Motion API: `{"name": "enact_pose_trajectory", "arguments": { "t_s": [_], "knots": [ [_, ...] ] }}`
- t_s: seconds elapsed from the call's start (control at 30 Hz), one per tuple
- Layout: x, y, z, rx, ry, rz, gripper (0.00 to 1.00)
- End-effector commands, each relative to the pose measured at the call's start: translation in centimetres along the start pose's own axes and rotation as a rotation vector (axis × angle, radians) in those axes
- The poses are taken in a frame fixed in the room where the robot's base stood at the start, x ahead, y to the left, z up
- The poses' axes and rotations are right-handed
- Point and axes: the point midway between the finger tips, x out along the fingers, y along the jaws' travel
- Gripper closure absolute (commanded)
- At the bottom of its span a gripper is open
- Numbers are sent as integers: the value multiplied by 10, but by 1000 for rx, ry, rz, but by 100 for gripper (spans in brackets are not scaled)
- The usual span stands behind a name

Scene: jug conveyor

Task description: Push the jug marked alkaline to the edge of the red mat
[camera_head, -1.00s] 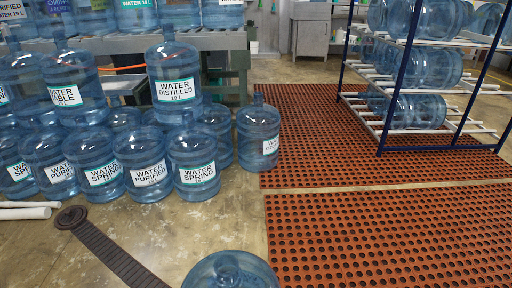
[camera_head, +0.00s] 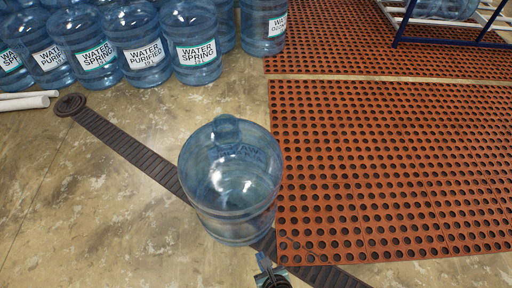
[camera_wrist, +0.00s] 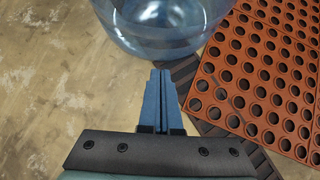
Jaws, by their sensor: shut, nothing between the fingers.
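A clear blue jug (camera_head: 230,185) stands upright and alone on the concrete, partly over a dark floor strip. Lettering shows faintly through it, but I cannot read it, so I cannot confirm that it is the alkaline one. Its right side is close beside the left edge of the near red mat (camera_head: 385,165); I cannot tell whether they touch. My gripper (camera_head: 266,262) is low in front of the jug, toward its right side. In the wrist view, the shut, empty fingers (camera_wrist: 160,78) point at the jug's lower body (camera_wrist: 160,22), with a small apparent gap.
Several labelled jugs (camera_head: 142,45) stand in rows at the back left. White pipes (camera_head: 24,101) lie at the left. A dark strip (camera_head: 125,145) crosses the floor. A blue-framed rack (camera_head: 450,44) stands on the far mat (camera_head: 335,40). Concrete at left is clear.

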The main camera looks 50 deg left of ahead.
Motion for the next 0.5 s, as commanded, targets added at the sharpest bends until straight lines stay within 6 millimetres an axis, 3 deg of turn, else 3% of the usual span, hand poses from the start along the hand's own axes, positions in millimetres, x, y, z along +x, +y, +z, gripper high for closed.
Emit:
{"name": "enact_pose_trajectory", "arguments": {
  "t_s": [0.03, 0.2, 0.5],
  "knots": [
    [13, 0, -4, -4, 0, 2, 100],
    [29, 0, 16, -6, -1, 0, 100],
    [37, 0, 29, -2, 0, -1, 100]
  ]
}}
